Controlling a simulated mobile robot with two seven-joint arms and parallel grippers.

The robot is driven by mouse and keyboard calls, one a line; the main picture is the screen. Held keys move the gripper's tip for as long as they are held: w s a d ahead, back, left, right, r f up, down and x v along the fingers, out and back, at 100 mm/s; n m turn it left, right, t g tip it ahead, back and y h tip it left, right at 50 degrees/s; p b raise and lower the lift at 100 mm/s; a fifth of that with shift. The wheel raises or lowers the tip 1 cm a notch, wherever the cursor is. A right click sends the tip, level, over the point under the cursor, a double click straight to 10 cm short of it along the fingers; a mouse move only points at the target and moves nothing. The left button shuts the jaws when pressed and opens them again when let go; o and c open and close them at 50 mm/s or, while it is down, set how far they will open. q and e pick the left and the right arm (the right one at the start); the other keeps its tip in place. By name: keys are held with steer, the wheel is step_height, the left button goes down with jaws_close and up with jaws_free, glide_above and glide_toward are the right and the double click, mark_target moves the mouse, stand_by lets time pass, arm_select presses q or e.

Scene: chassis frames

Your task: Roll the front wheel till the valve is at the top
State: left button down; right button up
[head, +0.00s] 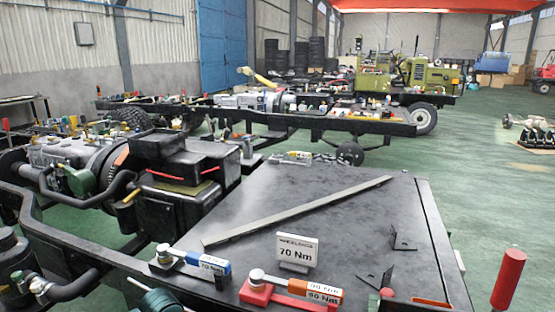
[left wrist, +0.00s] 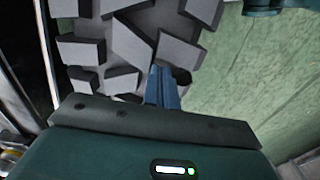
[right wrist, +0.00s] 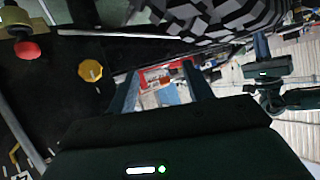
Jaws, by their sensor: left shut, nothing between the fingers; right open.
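A wheel with chunky grey tread blocks (left wrist: 130,40) fills the upper left of the left wrist view. Its tread also shows at the top of the right wrist view (right wrist: 225,14). My left gripper (left wrist: 162,78) is shut and empty, its fingertips at the edge of the tread blocks; I cannot tell whether they touch. The left gripper also shows at the right of the right wrist view (right wrist: 262,45), beside the tyre. My right gripper (right wrist: 162,82) is open and empty, below the tyre in that view. The valve is not visible.
A dark bench top (head: 340,220) holds a 70 Nm placard (head: 297,252), a blue torque wrench (head: 205,262), a red one (head: 290,288) and a long metal bar (head: 295,212). An engine on a chassis frame (head: 75,160) stands left.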

arm_select(q)
steer(key=shift+d, duration=0.1)
steer(key=shift+s+d+f, duration=0.15)
steer(key=shift+s+d, duration=0.05)
steer(key=shift+d, duration=0.15)
stand_by(0.5)
steer(key=shift+s+d, duration=0.15)
steer(key=shift+d, duration=0.1)
stand_by(0.4)
steer(key=shift+r+p, duration=0.3)
steer(key=shift+r, duration=0.35)
step_height(320, 180, up, 7)
steer(key=p, duration=0.4)
